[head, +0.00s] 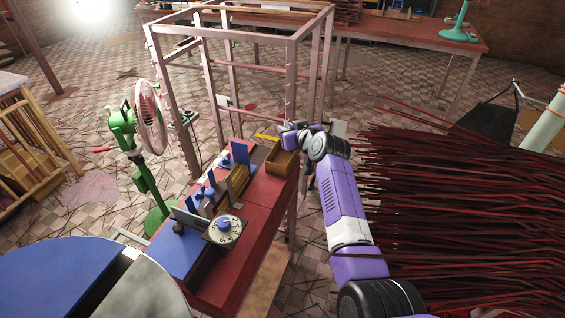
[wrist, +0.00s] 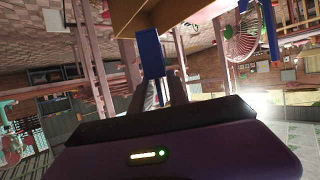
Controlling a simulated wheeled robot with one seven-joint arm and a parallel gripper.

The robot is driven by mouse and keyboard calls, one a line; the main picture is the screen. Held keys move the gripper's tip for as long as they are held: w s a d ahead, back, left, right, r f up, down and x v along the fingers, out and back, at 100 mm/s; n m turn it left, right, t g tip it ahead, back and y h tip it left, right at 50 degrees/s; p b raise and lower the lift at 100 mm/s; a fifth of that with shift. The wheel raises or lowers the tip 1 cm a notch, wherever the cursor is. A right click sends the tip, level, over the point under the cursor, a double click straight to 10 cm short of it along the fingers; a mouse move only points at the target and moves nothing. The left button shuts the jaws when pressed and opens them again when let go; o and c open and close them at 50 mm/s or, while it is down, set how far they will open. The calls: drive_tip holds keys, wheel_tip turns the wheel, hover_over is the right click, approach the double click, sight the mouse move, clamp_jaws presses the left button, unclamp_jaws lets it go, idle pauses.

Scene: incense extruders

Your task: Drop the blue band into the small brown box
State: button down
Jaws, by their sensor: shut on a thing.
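The small brown box (head: 283,166) stands open-topped on the red bench at its far end. My gripper (head: 289,130) is just above and behind the box's far edge in the head view. In the wrist view my gripper (wrist: 160,88) is shut on the blue band (wrist: 151,54), a flat blue strip sticking out past the fingertips. There the brown box (wrist: 190,18) fills the top edge, close beside the band's end. I cannot tell whether the band touches it. The band is not clear in the head view.
The red bench (head: 262,208) carries a blue upright plate (head: 240,153), a numbered dial (head: 225,230) and other machine parts left of the box. A metal frame (head: 292,75) rises behind. A green fan (head: 148,120) stands left. Dark red incense sticks (head: 460,220) spread at right.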

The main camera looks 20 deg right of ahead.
drive_tip(key=c, duration=1.2)
unclamp_jaws()
drive_tip(key=shift+s+r, duration=0.1)
drive_tip(key=shift+s, duration=0.05)
drive_tip(key=v, duration=0.7)
drive_tip(key=shift+s, duration=0.2)
drive_tip(key=shift+d+r, duration=0.1)
